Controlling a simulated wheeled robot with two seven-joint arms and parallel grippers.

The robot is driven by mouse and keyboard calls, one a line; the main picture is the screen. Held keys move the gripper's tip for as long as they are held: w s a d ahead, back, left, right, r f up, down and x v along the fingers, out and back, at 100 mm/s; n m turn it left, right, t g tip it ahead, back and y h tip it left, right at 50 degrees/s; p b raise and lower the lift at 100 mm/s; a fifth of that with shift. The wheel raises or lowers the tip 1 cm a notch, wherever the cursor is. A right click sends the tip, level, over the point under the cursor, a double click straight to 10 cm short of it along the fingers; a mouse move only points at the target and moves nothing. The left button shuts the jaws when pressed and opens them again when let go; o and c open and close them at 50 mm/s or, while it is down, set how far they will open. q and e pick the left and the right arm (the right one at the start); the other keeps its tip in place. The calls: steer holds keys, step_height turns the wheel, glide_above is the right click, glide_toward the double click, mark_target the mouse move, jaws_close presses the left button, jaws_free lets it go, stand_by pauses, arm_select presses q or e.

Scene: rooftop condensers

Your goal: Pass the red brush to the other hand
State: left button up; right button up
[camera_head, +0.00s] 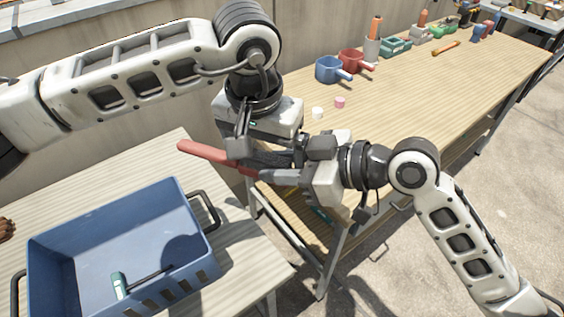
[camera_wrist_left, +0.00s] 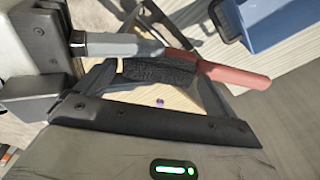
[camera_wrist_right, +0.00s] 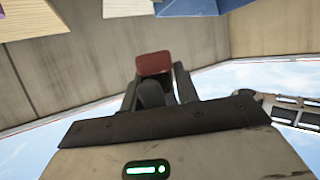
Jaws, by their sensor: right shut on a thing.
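The red brush (camera_head: 212,156) is held in the air between my two arms, its long red handle pointing left over the near table. Its dark bristles show in the left wrist view (camera_wrist_left: 160,71). My right gripper (camera_head: 268,174) is shut on the brush at the bristle end. Its red end shows ahead of the fingers in the right wrist view (camera_wrist_right: 155,64). My left gripper (camera_head: 266,152) comes down from above with its fingers spread on either side of the bristle part. In the left wrist view the fingers stand apart; whether they touch the brush is unclear.
A blue crate (camera_head: 105,221) with a teal-handled tool (camera_head: 120,285) sits on the near table. The long table (camera_head: 420,95) bears a blue mug (camera_head: 328,69), a red mug (camera_head: 352,61), small white and pink pieces, and several tools at the back. Its near middle is clear.

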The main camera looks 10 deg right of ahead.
arm_select(q)
steer(key=shift+d, duration=0.1)
step_height(320, 180, up, 12)
steer(key=s+a, duration=0.1)
steer(key=shift+s, duration=0.25)
stand_by(0.4)
